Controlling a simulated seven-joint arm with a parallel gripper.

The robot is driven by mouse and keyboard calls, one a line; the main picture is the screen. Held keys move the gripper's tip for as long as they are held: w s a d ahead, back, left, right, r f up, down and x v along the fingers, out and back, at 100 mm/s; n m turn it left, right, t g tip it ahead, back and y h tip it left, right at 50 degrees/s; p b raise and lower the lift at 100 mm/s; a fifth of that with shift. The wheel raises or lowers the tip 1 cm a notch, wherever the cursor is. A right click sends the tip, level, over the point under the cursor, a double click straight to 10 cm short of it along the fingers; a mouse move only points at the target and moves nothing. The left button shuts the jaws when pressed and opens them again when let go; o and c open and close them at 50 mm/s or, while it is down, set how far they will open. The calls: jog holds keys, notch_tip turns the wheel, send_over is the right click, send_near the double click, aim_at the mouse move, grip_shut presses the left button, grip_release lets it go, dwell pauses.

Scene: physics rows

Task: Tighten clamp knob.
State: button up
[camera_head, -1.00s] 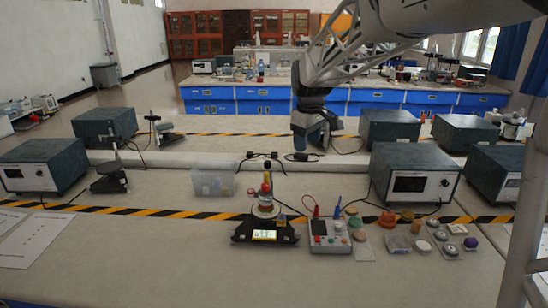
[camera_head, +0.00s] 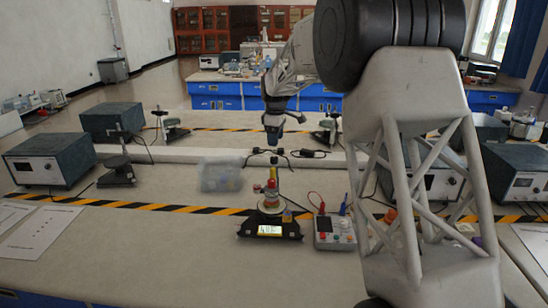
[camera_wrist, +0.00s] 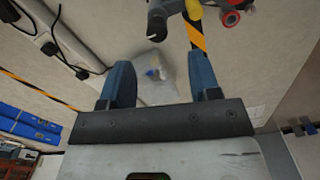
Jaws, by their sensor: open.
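A red round knob-like part (camera_wrist: 230,17) shows at the top right of the wrist view, beside grey and black parts cut off by the edge. I cannot tell surely whether it is the clamp knob.
A clear box (camera_head: 222,176) stands left of the scale and shows in the wrist view (camera_wrist: 155,88). A grey meter (camera_head: 335,233) with leads is right of the scale. Small stands (camera_head: 117,170) and dark instrument boxes (camera_head: 48,160) line the left. My arm hides much of the right.

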aim_at(274, 158)
jog(key=shift+w+a+f, duration=0.3)
jog(key=shift+w+a, duration=0.05)
jog(key=shift+f, duration=0.1)
jog(key=shift+f, duration=3.8)
jog(key=c, duration=0.9)
